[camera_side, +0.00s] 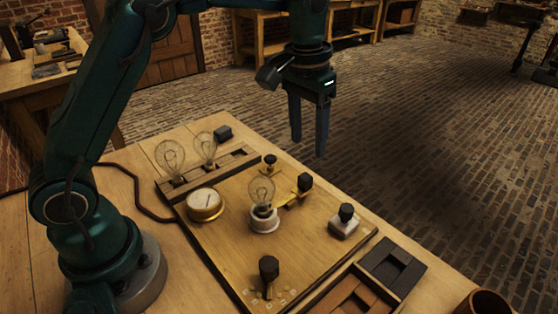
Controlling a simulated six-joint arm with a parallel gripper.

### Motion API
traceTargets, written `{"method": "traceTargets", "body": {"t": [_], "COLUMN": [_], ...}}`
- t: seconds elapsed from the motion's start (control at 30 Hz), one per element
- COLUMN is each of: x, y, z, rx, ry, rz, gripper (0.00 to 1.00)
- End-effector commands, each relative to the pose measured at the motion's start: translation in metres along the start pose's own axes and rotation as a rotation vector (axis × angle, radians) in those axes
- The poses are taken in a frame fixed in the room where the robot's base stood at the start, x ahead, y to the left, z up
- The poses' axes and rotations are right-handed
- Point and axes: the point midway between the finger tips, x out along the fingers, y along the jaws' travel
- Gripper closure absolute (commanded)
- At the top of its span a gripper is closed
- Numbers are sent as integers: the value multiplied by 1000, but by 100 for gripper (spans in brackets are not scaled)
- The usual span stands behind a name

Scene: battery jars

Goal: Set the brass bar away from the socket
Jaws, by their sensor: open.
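The brass bar (288,202) lies on the wooden board, with a black knob (305,182) standing at its right end. Its left end reaches close to the right side of the white socket (264,221); I cannot tell whether they touch. A clear bulb (262,190) stands upright in the socket. My gripper (308,152) is open and empty, fingers pointing down, above and behind the knob. The fingers appear clear of everything.
The board (225,243) also carries a round gauge (205,204), a small rear knob (270,160), a white block with a knob (344,222) and a front knob (268,268). Two bulbs stand in a rear rack (235,160). A tray (342,272) lies front right.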

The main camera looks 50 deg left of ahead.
Motion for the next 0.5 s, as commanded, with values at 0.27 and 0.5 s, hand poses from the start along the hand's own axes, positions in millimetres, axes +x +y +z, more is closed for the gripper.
{"method": "traceTargets", "body": {"t": [0.27, 0.5], "x": [39, 68], "y": [2, 2], "z": [4, 7], "rx": [6, 6], "ry": [-84, -84], "rz": [-5, -5], "gripper": [40, 40]}}
